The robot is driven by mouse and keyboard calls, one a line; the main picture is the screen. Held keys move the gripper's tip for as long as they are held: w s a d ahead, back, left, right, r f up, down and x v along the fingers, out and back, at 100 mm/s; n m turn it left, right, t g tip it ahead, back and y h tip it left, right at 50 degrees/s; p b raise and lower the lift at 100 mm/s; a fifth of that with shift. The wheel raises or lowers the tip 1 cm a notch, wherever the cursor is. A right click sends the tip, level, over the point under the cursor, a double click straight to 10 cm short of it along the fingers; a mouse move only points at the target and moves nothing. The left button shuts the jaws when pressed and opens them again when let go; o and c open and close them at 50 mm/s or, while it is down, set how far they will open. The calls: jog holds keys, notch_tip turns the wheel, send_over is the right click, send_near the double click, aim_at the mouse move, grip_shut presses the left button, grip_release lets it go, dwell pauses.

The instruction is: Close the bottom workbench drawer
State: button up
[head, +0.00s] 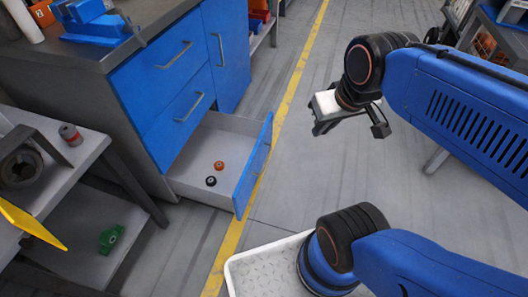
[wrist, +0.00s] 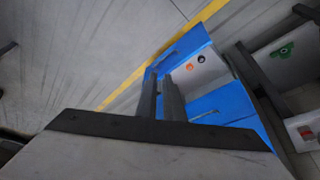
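The bottom workbench drawer (head: 205,190) is pulled well out of the blue workbench in the head view. Its blue front panel (head: 252,172) faces right, and an orange and a black round part lie inside. The drawer also shows in the wrist view (wrist: 212,66), beyond the fingers. My gripper (head: 320,128) hangs in the air to the right of the drawer front, apart from it. In the wrist view its two dark fingers (wrist: 160,98) stand close together with nothing seen held between them.
Two upper drawers (head: 172,60) look shut. A shelf unit (head: 70,190) with a green part (head: 111,239) stands at the left. A pale tray (head: 260,270) lies near the bottom, under my arm's base. The grey floor beside the yellow line (head: 290,95) is clear.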

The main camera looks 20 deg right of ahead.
jog(key=w+a+f+m+g+y, duration=0.1)
jog(key=w+f+g+y, duration=0.1)
jog(key=w+f, duration=0.1)
jog(key=w+a+f+m+g+y, duration=0.1)
jog(key=w+f+m+g, duration=0.1)
jog(key=w, duration=0.2)
jog(key=w+a+f+m+g+y, duration=0.1)
jog(key=w+f+m+y, duration=0.1)
jog(key=w+f, duration=0.1)
jog(key=shift+w+f+g+y, duration=0.3)
jog(key=shift+w+f+g, duration=0.1)
jog(key=shift+w, duration=0.15)
grip_shut()
jog(key=w+d+f+m+t+y, duration=0.2)
jog(key=w+d+f+m+y, duration=0.15)
jog(key=w+f, duration=0.3)
jog(key=w+d+f+m+t+y, duration=0.1)
jog(key=w+d+f+m+y, duration=0.2)
jog(key=w+f+m, duration=0.4)
jog(key=w+d+f+m+t+y, duration=0.25)
jog(key=w+f, duration=0.25)
jog(key=f, duration=0.3)
jog(key=m+t, duration=0.7)
send_near(265, 133)
jog(key=shift+g, duration=0.25)
jog(key=x, duration=0.6)
jog(key=shift+w+d+f, duration=0.1)
jog(key=shift+w+f, duration=0.3)
jog(key=shift+w, duration=0.1)
